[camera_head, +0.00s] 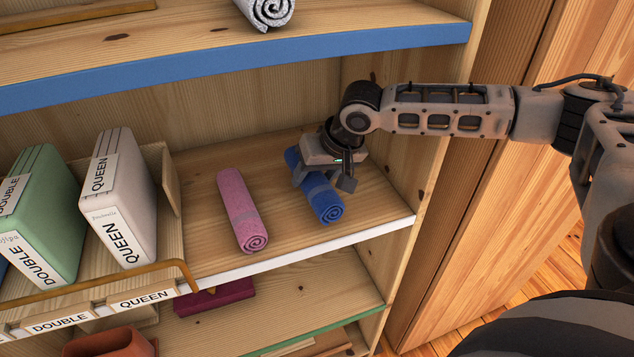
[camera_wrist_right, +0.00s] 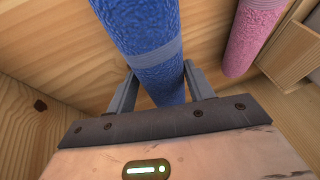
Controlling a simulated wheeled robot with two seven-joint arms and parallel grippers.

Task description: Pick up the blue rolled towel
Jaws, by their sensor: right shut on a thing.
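The blue rolled towel (camera_head: 327,205) lies on the middle shelf (camera_head: 291,231) at its right end, with its spiral end toward the front edge. A paler band runs around its middle. My right gripper (camera_head: 325,182) reaches in from the right and is shut on the towel around its middle, from above. In the right wrist view the towel (camera_wrist_right: 150,45) passes between the two fingers (camera_wrist_right: 158,88), one on each side. The towel appears to rest at shelf level; I cannot tell if it is lifted. My left gripper is not in view.
A pink rolled towel (camera_head: 241,208) lies just left of the blue one, apart from it. Further left stand a white QUEEN pack (camera_head: 119,193) and a green DOUBLE pack (camera_head: 41,213). A blue-edged shelf (camera_head: 230,65) with a grey rolled towel (camera_head: 267,9) is above. The cabinet wall is close on the right.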

